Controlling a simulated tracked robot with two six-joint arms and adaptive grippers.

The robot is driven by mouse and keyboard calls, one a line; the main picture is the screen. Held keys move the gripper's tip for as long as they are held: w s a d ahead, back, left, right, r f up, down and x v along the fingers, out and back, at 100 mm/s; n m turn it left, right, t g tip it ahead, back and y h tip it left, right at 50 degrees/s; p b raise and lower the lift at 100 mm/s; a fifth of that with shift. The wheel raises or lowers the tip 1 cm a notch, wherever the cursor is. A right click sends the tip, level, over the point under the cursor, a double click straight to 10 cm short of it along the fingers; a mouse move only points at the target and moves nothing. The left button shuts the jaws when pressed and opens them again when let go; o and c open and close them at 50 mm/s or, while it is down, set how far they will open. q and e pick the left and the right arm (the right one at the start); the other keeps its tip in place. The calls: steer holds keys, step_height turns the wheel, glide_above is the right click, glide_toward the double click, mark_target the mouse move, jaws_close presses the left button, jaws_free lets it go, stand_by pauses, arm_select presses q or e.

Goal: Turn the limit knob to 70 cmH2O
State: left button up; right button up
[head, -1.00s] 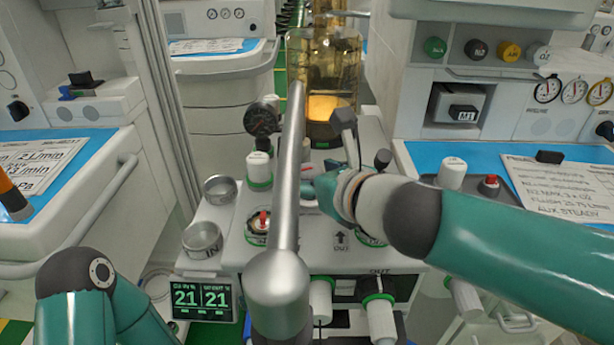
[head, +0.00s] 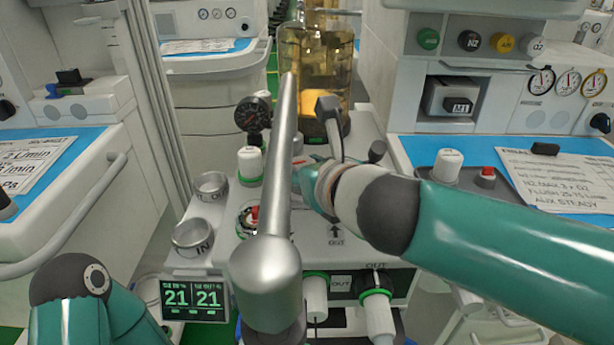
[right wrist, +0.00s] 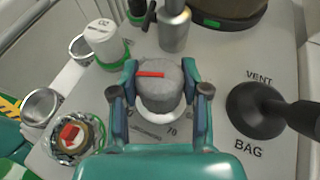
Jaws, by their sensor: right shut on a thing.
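The limit knob (right wrist: 160,92) is grey with a red line across its top, in the middle of the right wrist view. The line lies roughly left-right in that view. My right gripper (right wrist: 160,80) is shut on the knob, one finger on each side. A printed 70 (right wrist: 172,130) shows on the panel at the knob's near side; the other scale marks are mostly hidden or too small to read. In the head view my right gripper (head: 305,175) reaches in from the right, and the metal pole and wrist largely hide the knob. My left gripper is out of view.
A black lever (right wrist: 262,110) stands right of the knob, between VENT and BAG. A white-capped knob (right wrist: 103,40) and a round valve with a red centre (right wrist: 72,135) are at left. An amber canister (head: 318,75) stands behind. A screen (head: 194,298) reads 21 and 21.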

steer(key=shift+m+t+h+b, duration=0.4)
steer(key=shift+m+h+b, duration=0.25)
steer(key=shift+m+h, duration=0.4)
steer(key=o, duration=1.2)
steer(key=shift+c, duration=0.2)
steer(key=shift+s+d+r, duration=0.1)
steer(key=shift+s+r, duration=0.2)
steer(key=shift+s, duration=0.25)
steer(key=v, duration=1)
steer(key=shift+s+d, duration=0.1)
steer(key=shift+s, duration=0.3)
